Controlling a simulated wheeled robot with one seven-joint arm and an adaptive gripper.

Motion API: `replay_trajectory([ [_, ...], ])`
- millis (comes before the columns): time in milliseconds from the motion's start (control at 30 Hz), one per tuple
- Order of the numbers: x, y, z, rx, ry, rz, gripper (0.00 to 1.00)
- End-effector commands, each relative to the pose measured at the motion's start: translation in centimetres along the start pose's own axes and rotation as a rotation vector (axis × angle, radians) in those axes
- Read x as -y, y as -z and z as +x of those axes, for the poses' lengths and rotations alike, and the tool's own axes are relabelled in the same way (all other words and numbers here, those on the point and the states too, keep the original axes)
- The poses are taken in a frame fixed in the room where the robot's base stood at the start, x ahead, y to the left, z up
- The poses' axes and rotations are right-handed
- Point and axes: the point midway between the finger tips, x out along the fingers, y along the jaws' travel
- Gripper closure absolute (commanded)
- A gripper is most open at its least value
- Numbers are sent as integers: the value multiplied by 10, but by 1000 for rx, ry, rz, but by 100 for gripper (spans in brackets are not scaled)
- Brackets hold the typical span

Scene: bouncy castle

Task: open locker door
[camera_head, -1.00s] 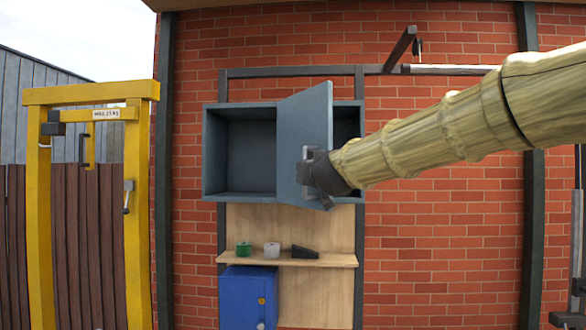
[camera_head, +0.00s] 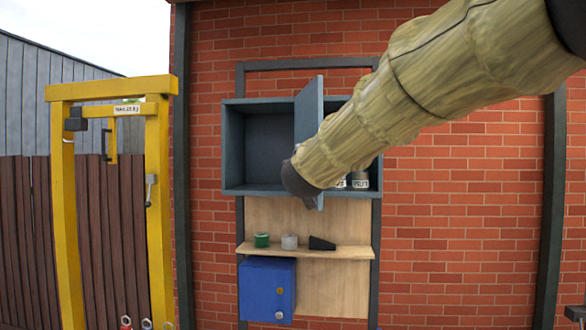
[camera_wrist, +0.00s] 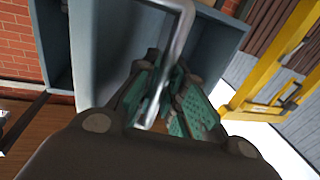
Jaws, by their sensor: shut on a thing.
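The grey-blue wall locker (camera_head: 262,190) hangs on the brick wall. Its door (camera_head: 310,108) stands swung out near its middle, seen almost edge-on; the left compartment is open and empty. In the wrist view, the metal bar handle (camera_wrist: 183,40) runs down from the grey-blue door (camera_wrist: 110,45) between my fingers. My gripper (camera_wrist: 172,100), with green finger pads, is shut on this handle. In the head view, my gripper (camera_head: 297,182) is a dark shape at the door's lower part. My arm hides the handle there and part of the right compartment.
Labelled cans (camera_head: 359,181) stand in the right compartment. Below, a wooden shelf (camera_head: 345,252) holds a green roll (camera_head: 262,240), a grey roll (camera_head: 289,242) and a black wedge (camera_head: 321,243). A blue box (camera_head: 267,290) sits underneath. A yellow frame (camera_head: 160,215) stands left.

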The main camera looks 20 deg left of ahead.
Motion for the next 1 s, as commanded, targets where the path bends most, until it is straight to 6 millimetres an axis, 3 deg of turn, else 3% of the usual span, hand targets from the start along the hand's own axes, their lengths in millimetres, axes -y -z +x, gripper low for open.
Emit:
replay_trajectory([
  [500, 0, 3, 0, -4, -12, 1, 100],
  [533, 0, 3, 0, -5, -12, 1, 85],
  [567, 0, 3, 0, -4, -11, 1, 80],
  [1000, 1, 2, -5, -2, -10, 0, 79],
])
